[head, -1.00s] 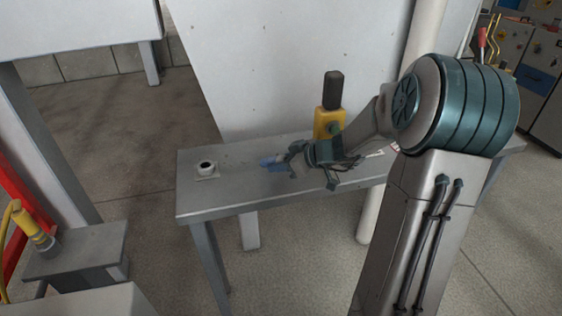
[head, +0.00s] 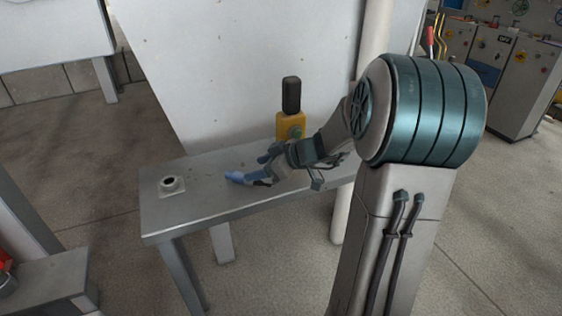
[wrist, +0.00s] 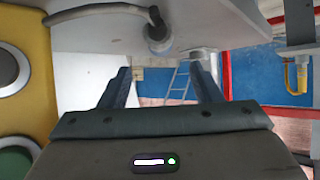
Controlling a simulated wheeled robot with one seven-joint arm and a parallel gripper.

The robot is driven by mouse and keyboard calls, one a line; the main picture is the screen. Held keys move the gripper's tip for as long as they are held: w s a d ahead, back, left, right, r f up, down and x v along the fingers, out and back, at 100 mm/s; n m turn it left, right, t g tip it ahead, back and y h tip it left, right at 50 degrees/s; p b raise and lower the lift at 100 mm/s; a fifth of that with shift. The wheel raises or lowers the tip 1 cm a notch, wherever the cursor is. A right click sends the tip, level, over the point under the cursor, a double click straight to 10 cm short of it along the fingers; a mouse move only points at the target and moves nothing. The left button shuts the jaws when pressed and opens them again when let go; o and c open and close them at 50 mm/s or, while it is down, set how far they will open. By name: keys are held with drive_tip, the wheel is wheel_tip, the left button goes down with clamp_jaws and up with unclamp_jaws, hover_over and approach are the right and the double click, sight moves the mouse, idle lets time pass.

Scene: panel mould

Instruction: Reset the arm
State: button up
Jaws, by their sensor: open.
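My gripper (head: 250,168) is above the grey metal table (head: 205,205), pointing left in the head view, with blue fingers. In the wrist view my gripper (wrist: 160,82) shows two fingers spread apart with nothing between them. My arm comes in from the right in the head view and is bent at a large teal joint.
A yellow device with a black top (head: 291,110) stands close behind my gripper; its yellow side (wrist: 25,75) fills the left of the wrist view. A small round white-and-black fitting (head: 171,185) sits at the table's left end. A large pale panel (head: 225,70) leans behind the table.

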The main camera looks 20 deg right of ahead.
drive_tip(key=v, duration=0.9)
drive_tip(key=s+a+f+m+g+h+p, duration=0.1)
drive_tip(key=s+a+m+g+h, duration=0.2)
drive_tip(key=s+a, duration=0.6)
drive_tip(key=s+a+m+g+h+p, duration=0.2)
drive_tip(key=s+m+h, duration=0.3)
drive_tip(key=s, duration=0.4)
drive_tip(key=shift+s+r+m+p, duration=0.25)
drive_tip(key=shift+s+m+p, duration=0.1)
drive_tip(key=shift+m, duration=0.25)
drive_tip(key=shift+a, duration=0.1)
